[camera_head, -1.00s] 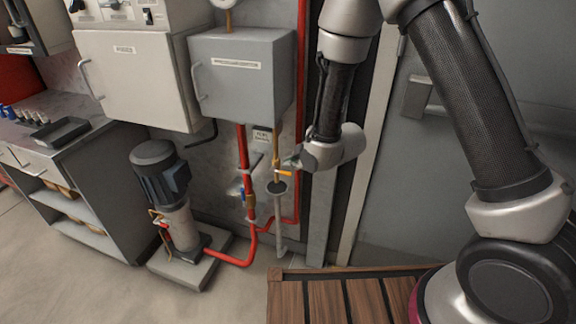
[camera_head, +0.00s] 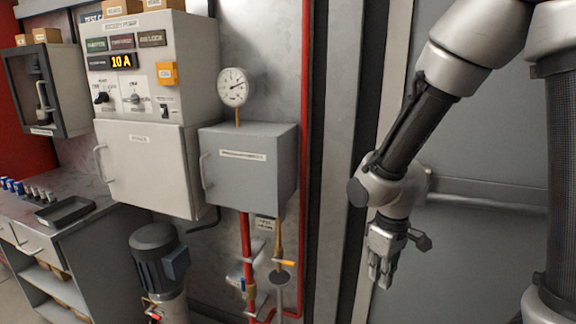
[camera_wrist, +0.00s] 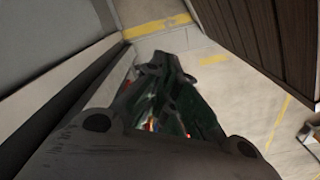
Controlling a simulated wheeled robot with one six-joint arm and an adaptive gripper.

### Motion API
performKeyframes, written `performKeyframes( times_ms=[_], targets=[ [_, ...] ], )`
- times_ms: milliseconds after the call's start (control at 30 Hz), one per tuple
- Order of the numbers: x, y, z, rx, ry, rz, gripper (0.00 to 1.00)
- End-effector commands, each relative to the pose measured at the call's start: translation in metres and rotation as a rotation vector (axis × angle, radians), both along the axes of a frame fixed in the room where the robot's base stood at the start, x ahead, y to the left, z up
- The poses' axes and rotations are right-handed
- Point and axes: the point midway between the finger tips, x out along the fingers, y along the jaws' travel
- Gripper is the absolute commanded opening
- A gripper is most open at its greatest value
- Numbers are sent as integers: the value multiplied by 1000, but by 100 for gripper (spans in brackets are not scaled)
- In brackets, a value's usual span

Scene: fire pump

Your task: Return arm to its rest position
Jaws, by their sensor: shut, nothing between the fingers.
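My gripper (camera_head: 381,280) hangs pointing down at the right of the head view, in front of the grey door and right of the dark door frame. Its fingers are together and hold nothing. In the wrist view the gripper (camera_wrist: 165,65) shows dark against the pale floor. My arm is folded, with the forearm slanting down to the left. The gripper is apart from the pipes, the valves and the cabinets.
A grey box (camera_head: 248,178) with a gauge (camera_head: 234,87) above it is on the wall, beside a control panel (camera_head: 140,70) reading "10 A". A red pipe (camera_head: 304,90) runs up the wall. A pump motor (camera_head: 158,262) stands below. A horizontal bar (camera_head: 480,190) crosses the grey door.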

Motion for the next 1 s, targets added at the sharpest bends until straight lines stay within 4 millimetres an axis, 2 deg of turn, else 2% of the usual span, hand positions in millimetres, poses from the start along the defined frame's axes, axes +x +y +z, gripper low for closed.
performKeyframes(
  times_ms=[33, 200, 367, 500, 700, 1000],
  targets=[
    [-9, -17, 26, -2, 5, -79, 0],
    [-50, -71, 97, -4, 16, -321, 0],
    [-85, -109, 151, 42, -70, -483, 0],
    [-98, -130, 185, 101, -220, -573, 0],
    [-110, -148, 210, 134, -344, -651, 0],
    [-111, -150, 211, 135, -351, -662, 0]
  ],
)
